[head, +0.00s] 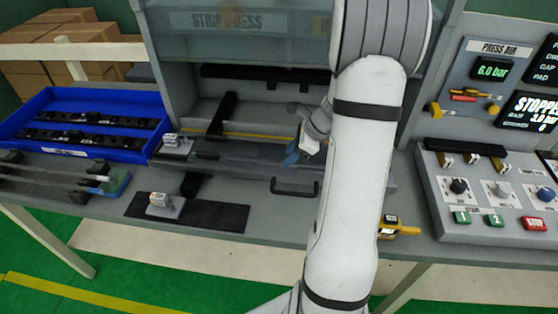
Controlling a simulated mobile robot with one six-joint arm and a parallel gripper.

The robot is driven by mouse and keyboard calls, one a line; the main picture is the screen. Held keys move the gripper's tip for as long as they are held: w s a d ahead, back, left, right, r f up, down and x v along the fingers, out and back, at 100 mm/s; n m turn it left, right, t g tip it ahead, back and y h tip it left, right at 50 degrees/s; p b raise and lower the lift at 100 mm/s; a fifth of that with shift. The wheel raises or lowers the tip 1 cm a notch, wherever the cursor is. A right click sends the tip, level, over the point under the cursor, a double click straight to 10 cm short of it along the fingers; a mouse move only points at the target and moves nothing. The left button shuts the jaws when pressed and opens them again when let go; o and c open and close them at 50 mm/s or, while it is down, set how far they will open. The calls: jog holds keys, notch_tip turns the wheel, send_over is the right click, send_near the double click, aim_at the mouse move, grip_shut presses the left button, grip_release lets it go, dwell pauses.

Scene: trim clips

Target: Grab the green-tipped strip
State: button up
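Long thin pale strips (50,177) lie on the bench at the far left, below the blue tray. A green piece (120,183) shows at their right end, with a small blue piece beside it. I cannot tell which single strip carries the green. My gripper (294,157) is over the press bed, far to the right of the strips. Only a bluish end part of it shows beside my white arm. Its fingers are too small and too hidden to tell open from shut.
A blue tray (137,98) with dark clipped strips stands behind the pale strips. A dark mat (220,217) with a small grey block (163,203) lies right of them. The press (180,60) stands behind my arm. A control box (436,185) is at right.

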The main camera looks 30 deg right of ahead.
jog(key=shift+x, duration=1.05)
jog(key=shift+a, duration=0.1)
grip_shut()
